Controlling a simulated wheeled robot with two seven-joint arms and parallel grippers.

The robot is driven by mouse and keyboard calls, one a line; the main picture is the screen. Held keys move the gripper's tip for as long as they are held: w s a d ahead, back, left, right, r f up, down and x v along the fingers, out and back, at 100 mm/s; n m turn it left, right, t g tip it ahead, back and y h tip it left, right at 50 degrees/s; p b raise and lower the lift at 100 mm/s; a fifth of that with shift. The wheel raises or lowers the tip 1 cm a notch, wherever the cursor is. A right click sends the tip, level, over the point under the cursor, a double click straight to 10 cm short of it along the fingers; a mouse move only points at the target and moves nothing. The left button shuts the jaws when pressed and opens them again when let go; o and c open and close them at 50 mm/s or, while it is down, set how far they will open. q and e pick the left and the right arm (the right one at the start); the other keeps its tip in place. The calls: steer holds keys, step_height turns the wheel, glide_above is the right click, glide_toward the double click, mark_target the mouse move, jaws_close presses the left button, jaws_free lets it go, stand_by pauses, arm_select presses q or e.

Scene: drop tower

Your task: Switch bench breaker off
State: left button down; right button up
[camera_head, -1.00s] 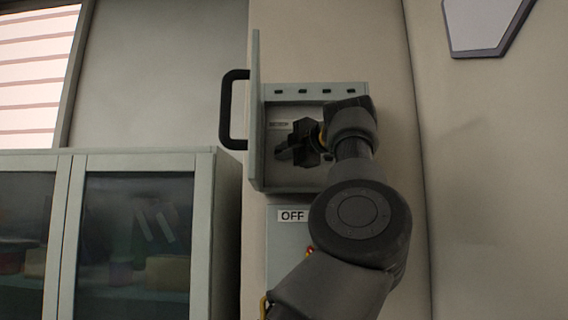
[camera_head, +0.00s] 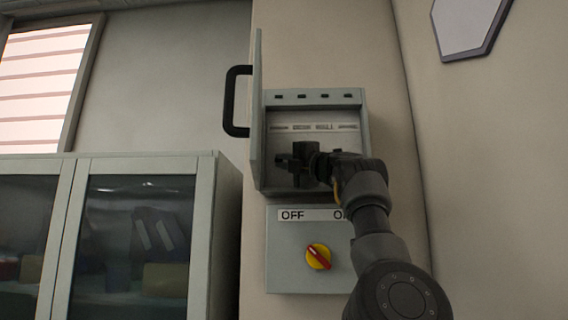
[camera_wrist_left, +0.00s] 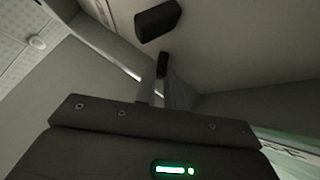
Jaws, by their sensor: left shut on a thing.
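A grey breaker box (camera_head: 363,140) on the wall stands open, with a row of small labels (camera_head: 313,128) inside; the lettering is hard to read. My left gripper (camera_head: 296,164) is inside the box, below the left-middle labels. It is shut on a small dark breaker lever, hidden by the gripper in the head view. In the left wrist view the two grey fingers (camera_wrist_left: 163,93) are close together, with a dark lever (camera_wrist_left: 162,65) at their tips. The gripper hides the other levers, so the lever's exact position cannot be told. My right gripper is not in view.
The box door (camera_head: 256,120) is swung open at the left, with a black handle (camera_head: 236,101). Below is a panel with a red and yellow rotary switch (camera_head: 318,256) and an OFF label (camera_head: 293,215). A glass-door cabinet (camera_head: 228,220) stands at the left.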

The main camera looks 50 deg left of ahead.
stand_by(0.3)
arm_select(q)
steer(key=c, duration=1.8)
jaws_free()
steer(key=shift+o, duration=0.2)
steer(key=shift+w, duration=0.15)
steer(key=shift+d+f, duration=0.25)
steer(key=shift+d, duration=0.15)
steer(key=b+v, duration=0.3)
steer(key=v, duration=0.7)
